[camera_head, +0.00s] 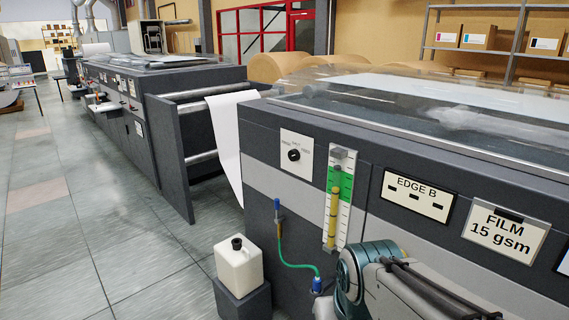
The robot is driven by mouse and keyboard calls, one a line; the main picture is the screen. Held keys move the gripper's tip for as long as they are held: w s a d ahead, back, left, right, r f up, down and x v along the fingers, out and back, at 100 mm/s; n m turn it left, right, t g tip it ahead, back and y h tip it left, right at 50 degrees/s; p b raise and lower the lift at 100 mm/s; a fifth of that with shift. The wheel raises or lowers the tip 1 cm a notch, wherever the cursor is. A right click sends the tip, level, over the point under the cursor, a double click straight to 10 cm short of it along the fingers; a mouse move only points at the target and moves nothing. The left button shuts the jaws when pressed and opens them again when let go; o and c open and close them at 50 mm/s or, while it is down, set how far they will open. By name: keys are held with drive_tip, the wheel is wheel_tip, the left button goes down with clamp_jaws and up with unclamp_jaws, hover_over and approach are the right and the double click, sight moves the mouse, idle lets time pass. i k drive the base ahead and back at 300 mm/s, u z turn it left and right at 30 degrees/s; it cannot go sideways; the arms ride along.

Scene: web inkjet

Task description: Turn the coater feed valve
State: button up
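A black round knob (294,155) sits on a small white labelled plate on the dark front of the near machine; its lettering is too small to read. Below it, a blue fitting (277,204) joins a green hose (290,263) that curves down to a second blue fitting (317,285) near my arm. I cannot tell for sure which of these is the coater feed valve. Between them and the labels stands a gauge (340,200) with a yellow column and a green band. My arm shows at the lower right, close to the machine front; my gripper is out of view.
A white jug (239,264) with a black cap stands on a dark block (243,301) beside the hose. "EDGE B" (418,194) and "FILM 15 gsm" (503,232) plates are on the front panel. The tiled floor at left is clear.

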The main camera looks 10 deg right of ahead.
sight(293, 155)
drive_tip(key=u, duration=0.7)
drive_tip(key=i, duration=1.25)
drive_tip(key=z, duration=0.05)
